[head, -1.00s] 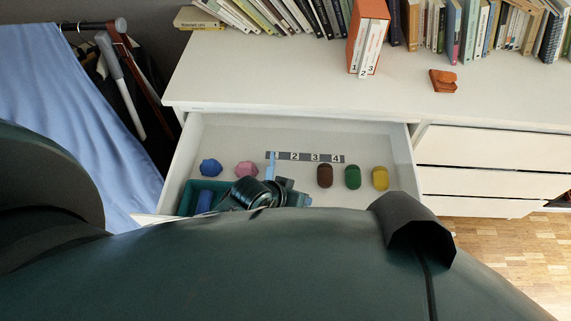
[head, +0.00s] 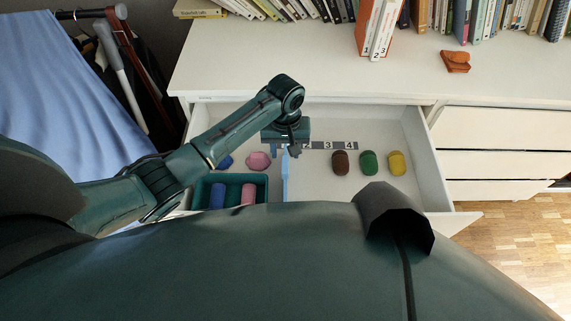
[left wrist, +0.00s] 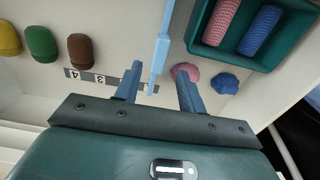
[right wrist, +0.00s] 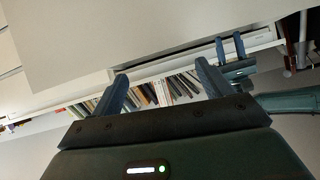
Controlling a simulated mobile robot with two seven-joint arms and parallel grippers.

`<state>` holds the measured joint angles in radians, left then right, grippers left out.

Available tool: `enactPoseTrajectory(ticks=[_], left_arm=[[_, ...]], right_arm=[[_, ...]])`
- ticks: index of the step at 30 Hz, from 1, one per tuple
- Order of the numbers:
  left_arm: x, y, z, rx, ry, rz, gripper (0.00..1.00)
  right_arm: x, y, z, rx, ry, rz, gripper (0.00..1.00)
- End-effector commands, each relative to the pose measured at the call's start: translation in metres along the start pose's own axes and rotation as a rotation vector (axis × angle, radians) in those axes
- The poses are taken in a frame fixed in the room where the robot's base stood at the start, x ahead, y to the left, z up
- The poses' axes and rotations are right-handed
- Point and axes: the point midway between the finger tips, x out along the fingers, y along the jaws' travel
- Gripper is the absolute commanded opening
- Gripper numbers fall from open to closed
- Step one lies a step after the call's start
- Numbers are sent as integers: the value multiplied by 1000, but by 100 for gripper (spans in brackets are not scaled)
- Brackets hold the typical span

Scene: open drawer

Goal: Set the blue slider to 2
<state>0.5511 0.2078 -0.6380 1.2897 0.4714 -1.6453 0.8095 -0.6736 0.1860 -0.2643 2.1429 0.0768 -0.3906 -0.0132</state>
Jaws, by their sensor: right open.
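The blue slider (head: 286,178) is a pale blue bar at the left end of the number strip (head: 333,146) in the open drawer. That gripper reaches down over the slider. In the left wrist view its fingers (left wrist: 158,70) are open, with the slider (left wrist: 161,45) showing between them, nearer the left finger; I cannot tell whether they touch. My right gripper (right wrist: 163,82) is open and empty, outside the head view.
A green tray (head: 264,194) with blue and pink cylinders stands at the drawer's front left. Blue and pink lumps lie behind it. Brown (head: 340,162), green (head: 369,163) and yellow (head: 397,163) capsules sit on the right. Books and a brown wallet (head: 455,62) are on the top.

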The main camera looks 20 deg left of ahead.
Motion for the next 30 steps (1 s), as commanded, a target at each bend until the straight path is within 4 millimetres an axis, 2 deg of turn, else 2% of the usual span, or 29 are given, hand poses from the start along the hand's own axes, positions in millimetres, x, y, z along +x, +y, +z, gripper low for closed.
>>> enactPoseTrajectory(ticks=[1, 6, 12, 23, 30], left_arm=[[14, 0, 1, 0, -2, -2, 40], [44, 0, 0, 0, 0, -1, 40], [64, 0, 0, 1, 1, 1, 40], [67, 0, 0, 1, 2, 2, 40], [67, 0, 0, 1, 2, 1, 20]], right_arm=[[2, 1, 2, 4, 3, 0, 79], [4, 2, 2, 15, 15, 0, 79], [6, 0, 2, 39, 24, 0, 79], [5, -1, 4, 45, 20, -1, 79], [5, 0, 5, 41, 18, -2, 79]])
